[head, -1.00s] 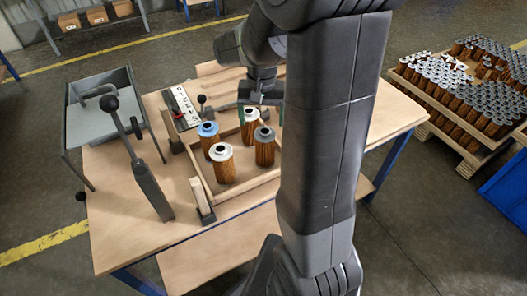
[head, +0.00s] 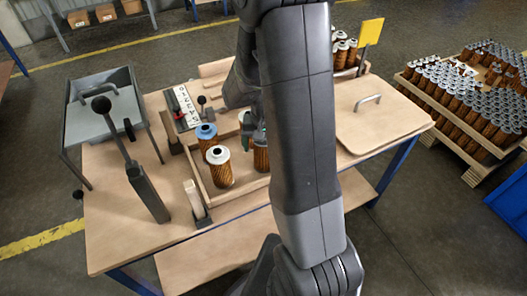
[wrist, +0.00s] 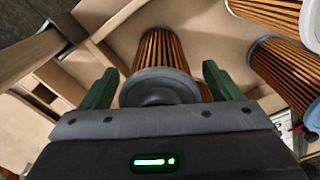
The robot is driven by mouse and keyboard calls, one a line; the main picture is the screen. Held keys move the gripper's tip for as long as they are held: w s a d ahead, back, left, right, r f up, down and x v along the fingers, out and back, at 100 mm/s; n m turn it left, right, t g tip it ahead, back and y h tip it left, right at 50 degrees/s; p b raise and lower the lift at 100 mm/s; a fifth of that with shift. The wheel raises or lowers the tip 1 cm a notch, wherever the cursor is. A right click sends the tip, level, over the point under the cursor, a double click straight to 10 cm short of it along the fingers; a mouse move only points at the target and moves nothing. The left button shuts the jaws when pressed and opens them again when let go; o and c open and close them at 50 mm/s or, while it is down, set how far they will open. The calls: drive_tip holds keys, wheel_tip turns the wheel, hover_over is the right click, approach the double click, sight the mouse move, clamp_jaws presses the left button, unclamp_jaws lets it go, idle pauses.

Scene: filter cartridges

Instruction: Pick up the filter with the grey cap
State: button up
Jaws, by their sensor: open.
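The grey-capped filter (wrist: 160,58) has a brown pleated body and stands in the wooden tray (head: 238,190). In the head view only a strip of its body (head: 261,158) shows beside my arm, and its cap is hidden. In the wrist view my gripper (wrist: 160,88) is open, with one green finger on each side of this filter near its grey cap (wrist: 160,84). Gaps show between the fingers and the filter, so I see no grip. The fingers (head: 251,138) are partly hidden in the head view.
A blue-capped filter (head: 206,138) and a white-capped filter (head: 219,170) stand left in the tray. Another light-capped filter (head: 244,117) is partly hidden behind my gripper. A lever (head: 145,185) rises on the left. A wooden lid (head: 372,118) lies on the right.

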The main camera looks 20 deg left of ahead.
drive_tip(key=c, duration=1.1)
drive_tip(key=shift+r, duration=0.1)
drive_tip(key=shift+c, duration=0.2)
